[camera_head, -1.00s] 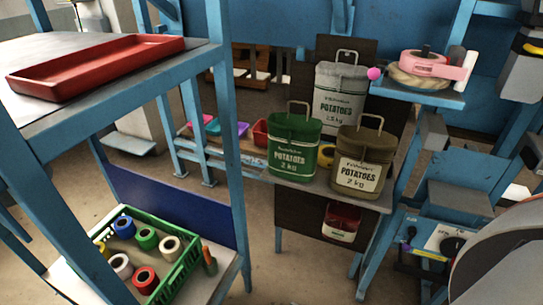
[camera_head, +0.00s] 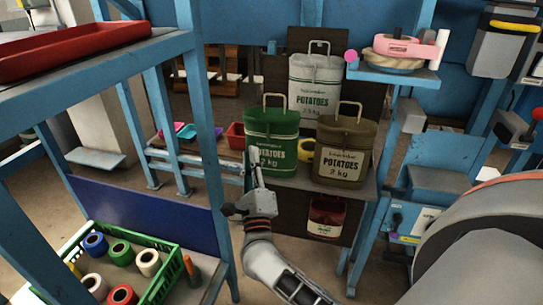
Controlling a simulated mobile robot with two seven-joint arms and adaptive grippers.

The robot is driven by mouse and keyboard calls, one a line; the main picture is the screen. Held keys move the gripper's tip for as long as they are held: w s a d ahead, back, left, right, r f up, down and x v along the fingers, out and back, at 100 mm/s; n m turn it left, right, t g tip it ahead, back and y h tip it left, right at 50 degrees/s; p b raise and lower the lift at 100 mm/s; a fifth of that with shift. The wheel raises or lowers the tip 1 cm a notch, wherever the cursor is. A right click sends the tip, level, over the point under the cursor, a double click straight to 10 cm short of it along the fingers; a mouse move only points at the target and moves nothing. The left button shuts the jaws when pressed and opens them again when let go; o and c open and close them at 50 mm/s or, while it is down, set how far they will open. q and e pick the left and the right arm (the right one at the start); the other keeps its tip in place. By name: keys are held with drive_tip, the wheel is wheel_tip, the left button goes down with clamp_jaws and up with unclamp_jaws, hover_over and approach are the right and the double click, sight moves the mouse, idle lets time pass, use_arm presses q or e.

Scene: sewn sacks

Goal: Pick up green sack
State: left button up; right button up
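The green sack (camera_head: 271,133) stands upright on the shelf, with "POTATOES 2 kg" printed on it and a beige handle loop on top. My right gripper (camera_head: 252,168) is in front of the sack's lower left edge and hides a little of it. I see it nearly edge-on, so I cannot tell whether its fingers are apart or whether it touches the sack. My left gripper is not in view.
A brown sack (camera_head: 343,150) stands close on the right, and a white sack (camera_head: 314,86) behind. A yellow roll (camera_head: 306,150) sits between the sacks. A blue rack post (camera_head: 210,150) rises to the left. A red sack (camera_head: 326,216) is below the shelf.

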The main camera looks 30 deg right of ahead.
sight(268, 139)
drive_tip(key=w+d+f+m+g+h, duration=0.1)
drive_tip(key=w+d+m+g, duration=0.1)
drive_tip(key=m, duration=0.3)
drive_tip(key=w+d+f+m+g+h+b, duration=0.1)
drive_tip(key=w+d+m+g, duration=0.2)
drive_tip(key=w+d+m, duration=0.1)
drive_tip(key=w+d+f+m+g, duration=0.1)
drive_tip(key=w+d+m+g, duration=0.2)
drive_tip(key=d+m, duration=0.2)
drive_tip(key=shift+w+d+f+m+h, duration=0.1)
drive_tip(key=shift+w+f+m+h, duration=0.2)
drive_tip(key=shift+m, duration=0.5)
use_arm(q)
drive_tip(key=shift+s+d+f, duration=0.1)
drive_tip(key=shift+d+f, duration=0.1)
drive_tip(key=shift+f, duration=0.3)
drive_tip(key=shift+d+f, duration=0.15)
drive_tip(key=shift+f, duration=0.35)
use_arm(e)
drive_tip(key=shift+w+d, duration=0.15)
drive_tip(key=shift+w, duration=0.05)
clamp_jaws()
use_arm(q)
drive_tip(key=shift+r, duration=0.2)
use_arm(e)
drive_tip(key=shift+r, duration=0.15)
